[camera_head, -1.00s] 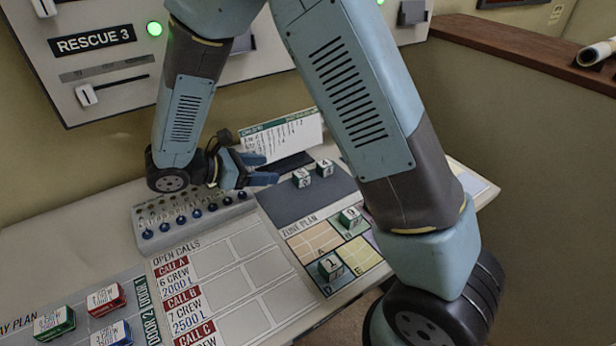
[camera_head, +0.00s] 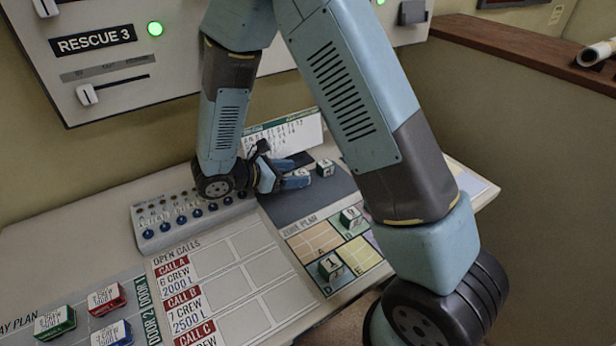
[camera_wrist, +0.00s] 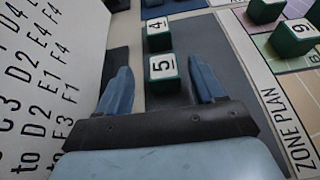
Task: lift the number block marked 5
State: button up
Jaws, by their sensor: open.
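The number block marked 5 (camera_wrist: 163,68) is a green block with a white top face, seen in the wrist view on the dark grey mat. My gripper (camera_wrist: 161,74) is open, with one blue finger on each side of this block and a visible gap to both. In the head view my gripper (camera_head: 294,173) is low over the mat (camera_head: 312,205), and its fingers largely hide the 5 block. The block marked 4 (camera_wrist: 158,32) stands just beyond it in the wrist view; a block also shows beyond my fingertips in the head view (camera_head: 325,168).
A standing card with printed text (camera_wrist: 40,80) rises close to the left of my gripper in the wrist view. The zone plan (camera_head: 312,243) holds green number blocks (camera_head: 331,265). A panel with blue knobs (camera_head: 190,213) lies beside my wrist.

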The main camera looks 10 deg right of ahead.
aim_at(296, 174)
jog(key=x, duration=0.4)
jog(key=shift+f, duration=0.2)
jog(key=shift+a, duration=0.1)
jog(key=c, duration=1)
